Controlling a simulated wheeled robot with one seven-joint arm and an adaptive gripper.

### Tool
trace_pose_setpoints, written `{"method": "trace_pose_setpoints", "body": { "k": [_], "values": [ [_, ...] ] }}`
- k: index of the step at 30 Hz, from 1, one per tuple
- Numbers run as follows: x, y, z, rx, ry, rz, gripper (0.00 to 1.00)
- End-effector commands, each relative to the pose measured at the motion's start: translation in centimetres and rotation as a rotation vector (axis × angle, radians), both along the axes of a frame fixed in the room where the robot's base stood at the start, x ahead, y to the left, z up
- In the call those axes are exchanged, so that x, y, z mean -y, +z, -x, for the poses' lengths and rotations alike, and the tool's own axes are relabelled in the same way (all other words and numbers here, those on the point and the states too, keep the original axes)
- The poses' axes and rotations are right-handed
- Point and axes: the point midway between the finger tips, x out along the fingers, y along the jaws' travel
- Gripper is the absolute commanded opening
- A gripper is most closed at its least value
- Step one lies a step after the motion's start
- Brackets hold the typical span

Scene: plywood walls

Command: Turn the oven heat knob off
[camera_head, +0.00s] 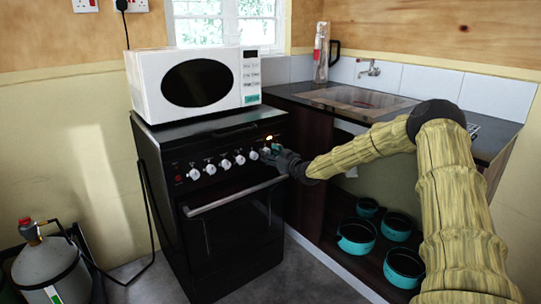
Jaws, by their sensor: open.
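The black oven (230,228) stands at the centre, with a row of several white knobs (210,169) along its upper front panel. My gripper (270,155) is at the right end of this row, close to the panel. It is open. Its fingers partly cover the rightmost knobs. I cannot tell whether it touches a knob, or which way the covered knobs point. The oven door handle (226,198) runs just below the row, and the door is closed.
A white microwave (195,83) sits on the oven. A counter with a sink (360,97) is at the right, above a shelf with several teal pots (357,236). A gas cylinder (50,270) stands at lower left. Bare floor (150,282) shows left of the oven.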

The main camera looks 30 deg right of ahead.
Motion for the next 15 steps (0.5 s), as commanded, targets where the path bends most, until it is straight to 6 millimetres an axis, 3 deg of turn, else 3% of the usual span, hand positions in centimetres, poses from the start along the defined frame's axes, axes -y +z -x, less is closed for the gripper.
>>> {"method": "trace_pose_setpoints", "body": {
  "k": [4,11,15],
  "values": [
    [0.00,0.00,0.02,0.000,0.000,0.000,0.47],
    [0.01,-0.01,0.03,0.000,0.000,0.000,0.05],
    [0.03,-0.01,0.04,0.000,0.000,-0.001,0.04]
  ]
}}
